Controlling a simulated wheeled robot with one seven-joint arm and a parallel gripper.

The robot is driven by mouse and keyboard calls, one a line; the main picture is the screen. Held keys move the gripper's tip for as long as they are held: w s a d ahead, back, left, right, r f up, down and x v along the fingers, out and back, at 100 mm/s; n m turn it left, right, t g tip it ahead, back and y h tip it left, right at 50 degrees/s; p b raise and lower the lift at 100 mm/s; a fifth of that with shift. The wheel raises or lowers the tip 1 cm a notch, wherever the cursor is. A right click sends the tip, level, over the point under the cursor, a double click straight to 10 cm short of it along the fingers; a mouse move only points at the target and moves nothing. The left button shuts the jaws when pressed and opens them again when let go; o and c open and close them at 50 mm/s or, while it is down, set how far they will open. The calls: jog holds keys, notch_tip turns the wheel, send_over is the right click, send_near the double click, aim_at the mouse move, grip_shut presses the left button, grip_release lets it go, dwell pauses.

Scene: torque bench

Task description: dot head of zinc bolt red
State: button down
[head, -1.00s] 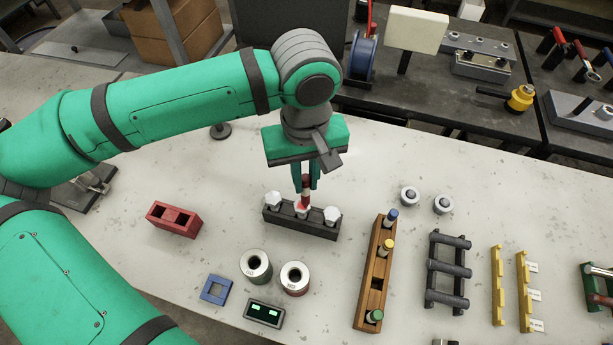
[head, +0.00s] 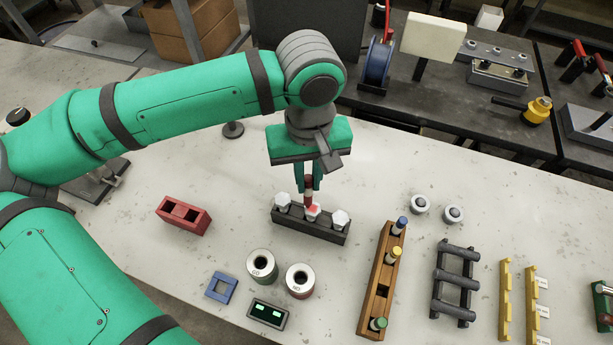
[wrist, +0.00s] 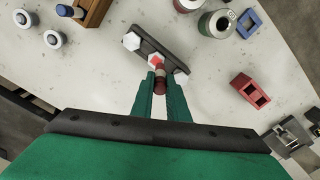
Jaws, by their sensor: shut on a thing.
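A dark block (head: 322,232) on the bench holds three pale hex-headed bolts in a row: a left bolt (head: 283,199), a middle bolt (head: 312,213) and a right bolt (head: 341,218). My gripper (head: 309,188) is shut on a red marker (wrist: 161,87), which points down over the middle bolt. A red patch (wrist: 157,61) shows on top of the middle bolt head. The marker's tip is at or just above that head; I cannot tell if it touches. The left and right heads look plain. In the wrist view the block (wrist: 150,46) lies just beyond my fingertips.
A wooden rack (head: 375,305) at the right holds blue, yellow and green-capped markers and one empty slot. A red two-hole block (head: 184,215) stands left. Two round cans (head: 261,263), a blue square frame (head: 221,287) and a small display (head: 268,313) are in front.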

jog(key=shift+s+d+f, duration=0.1)
jog(key=shift+s+d, duration=0.05)
jog(key=shift+d, duration=0.2)
jog(key=shift+r, duration=3.55)
